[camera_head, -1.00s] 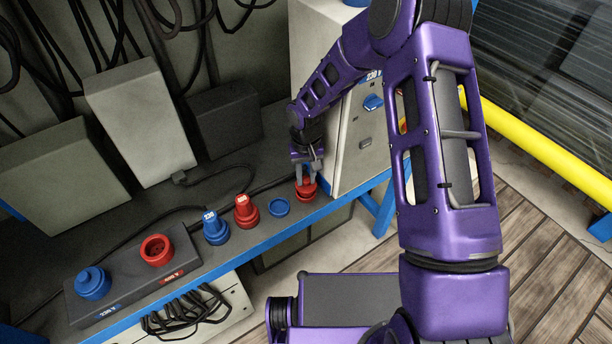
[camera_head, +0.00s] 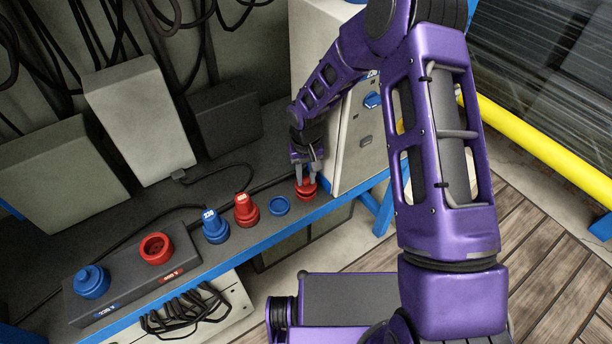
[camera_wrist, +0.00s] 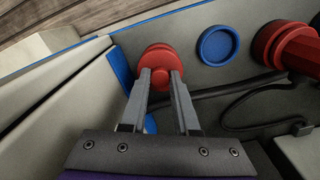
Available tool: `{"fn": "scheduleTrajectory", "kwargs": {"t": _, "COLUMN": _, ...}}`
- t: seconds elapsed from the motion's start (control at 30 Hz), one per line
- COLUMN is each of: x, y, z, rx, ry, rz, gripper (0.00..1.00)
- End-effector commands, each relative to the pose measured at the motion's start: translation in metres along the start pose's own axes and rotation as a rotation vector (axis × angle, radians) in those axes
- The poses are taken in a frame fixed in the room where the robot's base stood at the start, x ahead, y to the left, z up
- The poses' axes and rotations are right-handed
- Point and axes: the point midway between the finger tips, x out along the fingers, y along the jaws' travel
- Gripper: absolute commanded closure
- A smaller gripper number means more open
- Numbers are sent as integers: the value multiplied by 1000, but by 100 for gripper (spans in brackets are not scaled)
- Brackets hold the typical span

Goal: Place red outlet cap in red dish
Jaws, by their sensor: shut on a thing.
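My gripper (camera_head: 306,176) is shut on the red outlet cap (camera_head: 305,184) at the right end of the bench. The cap is right at the red dish (camera_head: 307,194), and the two red shapes overlap in the head view. In the wrist view, my gripper's fingers (camera_wrist: 161,76) stand on either side of the red cap (camera_wrist: 160,67), with red of the dish (camera_wrist: 157,50) beyond. The fingers hide part of both. I cannot tell whether the cap touches the dish floor.
An empty blue dish (camera_head: 279,206), a red plug (camera_head: 246,211) and a blue plug (camera_head: 215,227) stand to the left. Further left is a grey outlet block (camera_head: 130,278) with a blue-capped outlet and an open red one. A grey cabinet (camera_head: 350,150) rises close on the right.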

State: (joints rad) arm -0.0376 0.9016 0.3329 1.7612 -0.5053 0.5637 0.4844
Motion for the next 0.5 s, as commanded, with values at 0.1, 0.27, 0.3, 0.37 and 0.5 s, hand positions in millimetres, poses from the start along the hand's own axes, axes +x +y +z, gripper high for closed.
{"fn": "scheduleTrajectory", "kwargs": {"t": 0.1, "x": 0, "y": 0, "z": 0, "rx": 0, "ry": 0, "rz": 0, "gripper": 100}}
{"fn": "scheduleTrajectory", "kwargs": {"t": 0.27, "x": 0, "y": 0, "z": 0, "rx": 0, "ry": 0, "rz": 0, "gripper": 53}}
{"fn": "scheduleTrajectory", "kwargs": {"t": 0.3, "x": 0, "y": 0, "z": 0, "rx": 0, "ry": 0, "rz": 0, "gripper": 46}}
{"fn": "scheduleTrajectory", "kwargs": {"t": 0.37, "x": 0, "y": 0, "z": 0, "rx": 0, "ry": 0, "rz": 0, "gripper": 36}}
{"fn": "scheduleTrajectory", "kwargs": {"t": 0.5, "x": 0, "y": 0, "z": 0, "rx": 0, "ry": 0, "rz": 0, "gripper": 36}}
